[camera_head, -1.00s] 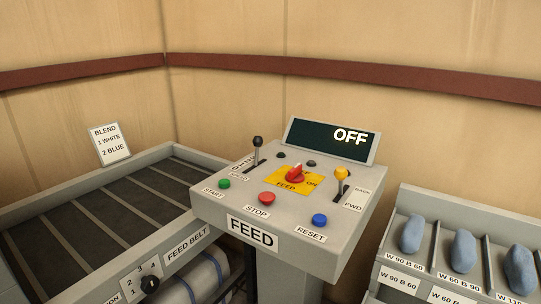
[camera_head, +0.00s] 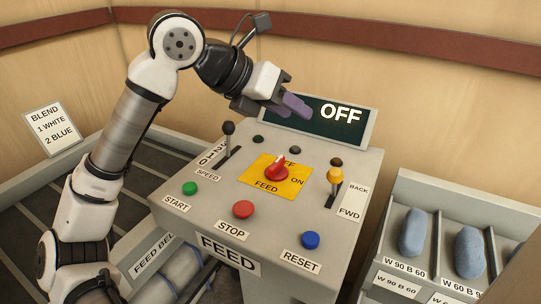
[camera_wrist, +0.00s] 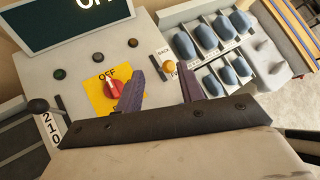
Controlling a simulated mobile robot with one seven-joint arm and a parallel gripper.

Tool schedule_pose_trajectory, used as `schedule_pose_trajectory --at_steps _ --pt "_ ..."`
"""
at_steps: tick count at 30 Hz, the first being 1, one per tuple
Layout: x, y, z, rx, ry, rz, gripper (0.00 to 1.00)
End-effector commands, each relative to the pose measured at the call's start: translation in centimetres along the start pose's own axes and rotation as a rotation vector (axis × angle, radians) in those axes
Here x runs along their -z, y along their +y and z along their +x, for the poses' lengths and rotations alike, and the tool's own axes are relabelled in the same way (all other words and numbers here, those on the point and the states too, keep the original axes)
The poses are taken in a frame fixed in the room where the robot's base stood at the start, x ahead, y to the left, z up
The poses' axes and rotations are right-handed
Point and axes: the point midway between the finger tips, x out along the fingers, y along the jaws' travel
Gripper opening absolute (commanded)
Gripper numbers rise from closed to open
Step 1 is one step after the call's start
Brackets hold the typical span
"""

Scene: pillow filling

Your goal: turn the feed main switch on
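The feed main switch (camera_head: 277,173) is a red rotary knob on a yellow plate (camera_head: 262,188) marked OFF, ON and FEED, in the middle of the grey console. Its pointer is turned up towards the OFF mark, with ON to its right. The display (camera_head: 310,122) reads OFF. My gripper (camera_head: 295,104) is above the back of the console, in front of the display and apart from the knob. In the wrist view my gripper (camera_wrist: 161,74) has its two purple fingers spread with nothing between them, and the red knob (camera_wrist: 115,88) shows just left of the left finger.
A black-knobbed speed lever (camera_head: 228,129) and a yellow-knobbed BACK/FWD lever (camera_head: 335,175) stand up either side of the switch. START (camera_head: 190,188), STOP (camera_head: 243,209) and RESET (camera_head: 310,240) buttons line the front. Bins of blue-grey pieces (camera_head: 413,232) are at right.

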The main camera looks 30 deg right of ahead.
Motion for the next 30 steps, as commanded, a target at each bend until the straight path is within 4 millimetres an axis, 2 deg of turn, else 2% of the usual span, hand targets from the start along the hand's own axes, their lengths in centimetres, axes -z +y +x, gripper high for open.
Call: schedule_pose_trajectory --at_steps 1,3,7,14,30 --pt "0.2 1.8 1.3 -0.11 0.101 -0.021 0.38" --pt "0.9 4.3 2.3 -0.246 0.211 -0.051 0.38" --pt "1.9 7.3 2.7 -0.42 0.337 -0.092 0.38" --pt "2.8 9.1 3.5 -0.496 0.392 -0.113 0.38" --pt "6.8 13.5 11.9 -0.49 0.388 -0.112 0.38"
